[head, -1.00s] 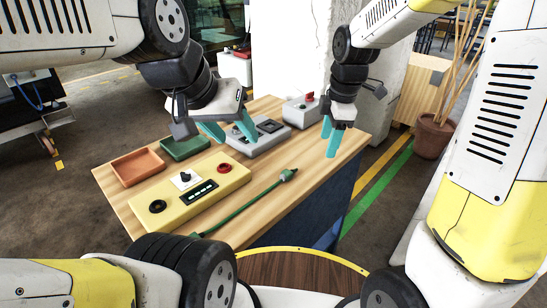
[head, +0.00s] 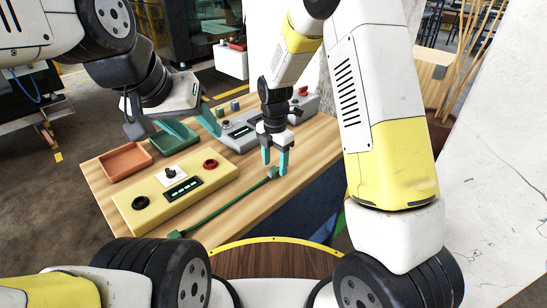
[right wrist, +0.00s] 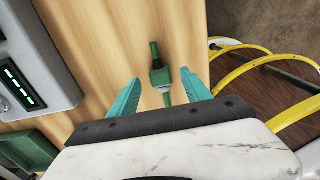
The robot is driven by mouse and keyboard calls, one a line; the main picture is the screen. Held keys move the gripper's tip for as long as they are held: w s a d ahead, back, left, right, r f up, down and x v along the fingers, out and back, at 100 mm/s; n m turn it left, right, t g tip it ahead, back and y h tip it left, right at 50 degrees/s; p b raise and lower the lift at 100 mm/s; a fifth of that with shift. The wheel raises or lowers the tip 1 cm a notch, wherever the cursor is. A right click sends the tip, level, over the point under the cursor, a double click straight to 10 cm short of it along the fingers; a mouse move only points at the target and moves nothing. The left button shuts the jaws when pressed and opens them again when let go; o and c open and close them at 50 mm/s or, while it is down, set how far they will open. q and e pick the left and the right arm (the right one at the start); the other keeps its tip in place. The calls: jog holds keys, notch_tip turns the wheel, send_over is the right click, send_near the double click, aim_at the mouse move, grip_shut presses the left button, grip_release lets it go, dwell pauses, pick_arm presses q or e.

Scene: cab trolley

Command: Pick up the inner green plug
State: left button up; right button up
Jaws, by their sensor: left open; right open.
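A green plug (head: 272,173) sits at the far end of a green cable (head: 225,206) lying on the wooden table. In the right wrist view the plug (right wrist: 160,76) lies between the two teal fingers, with its pale tip toward the palm. My right gripper (head: 275,166) is open, fingers pointing down over the plug; contact cannot be told. It also shows in the right wrist view (right wrist: 160,80). My left gripper (head: 191,124) is open and empty above the table, between the green tray and the grey console.
A yellow console (head: 157,210) with knobs and a display stands at the front left. Behind it are an orange tray (head: 124,162) and a green tray (head: 160,145). A grey console (head: 232,146) and two small blocks (head: 235,105) are farther back. Bare wood surrounds the cable.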

jog(key=shift+f, duration=0.6)
grip_shut()
